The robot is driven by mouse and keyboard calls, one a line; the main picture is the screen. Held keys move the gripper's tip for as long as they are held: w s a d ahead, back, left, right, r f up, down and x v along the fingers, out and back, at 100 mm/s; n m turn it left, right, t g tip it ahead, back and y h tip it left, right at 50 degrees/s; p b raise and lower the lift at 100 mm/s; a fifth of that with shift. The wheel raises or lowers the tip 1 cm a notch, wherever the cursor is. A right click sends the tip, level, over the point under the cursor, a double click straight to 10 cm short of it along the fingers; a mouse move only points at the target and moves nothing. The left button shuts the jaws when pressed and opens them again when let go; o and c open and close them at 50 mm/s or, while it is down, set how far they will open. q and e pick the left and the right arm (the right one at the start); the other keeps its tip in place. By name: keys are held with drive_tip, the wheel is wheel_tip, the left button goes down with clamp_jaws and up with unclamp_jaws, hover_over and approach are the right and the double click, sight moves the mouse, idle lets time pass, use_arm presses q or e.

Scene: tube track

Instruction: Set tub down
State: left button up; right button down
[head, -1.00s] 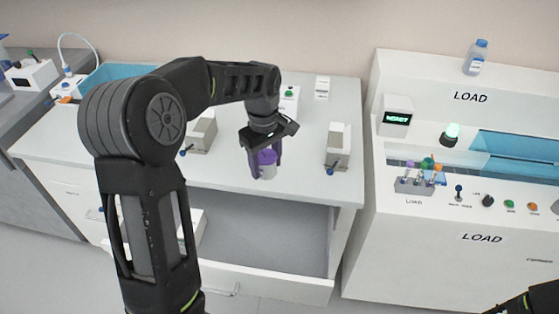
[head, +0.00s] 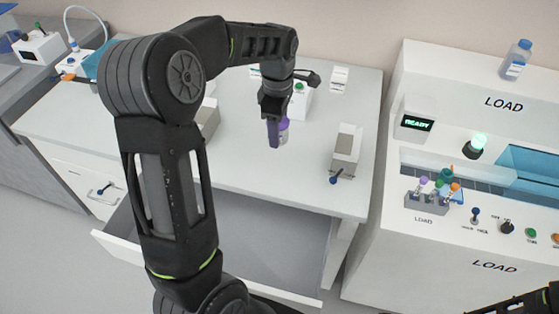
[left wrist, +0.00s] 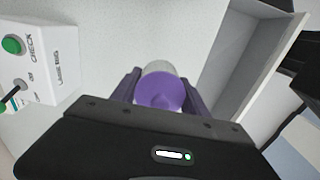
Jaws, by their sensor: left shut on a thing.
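The tub (head: 284,131) is a small pale cylinder with a purple lid. My left gripper (head: 275,132) is shut on it, with purple fingers on either side, over the white counter (head: 240,172). In the left wrist view the purple lid (left wrist: 160,92) faces the camera between the fingers. Whether the tub's base touches the counter I cannot tell. My right gripper is out of view; only part of that arm shows at the bottom right.
A box with a green CHECK button (left wrist: 25,65) stands near the gripper. A grey-white box with a blue-knobbed lever (head: 346,150) is to the right. An open drawer (head: 255,230) lies below the counter's front edge. The LOAD machine (head: 440,235) shows READY.

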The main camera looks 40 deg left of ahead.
use_arm(q)
hover_over(278, 164)
drive_tip(key=shift+f+p, duration=0.35)
drive_tip(key=shift+f, duration=2.75)
drive_tip(key=shift+f, duration=0.1)
drive_tip(key=shift+f, duration=1.8)
drive_tip(key=shift+f, duration=0.15)
drive_tip(key=o, duration=1.4)
drive_tip(key=shift+c, duration=0.2)
wheel_tip(278, 164, up, 12)
drive_tip(key=shift+r, duration=0.2)
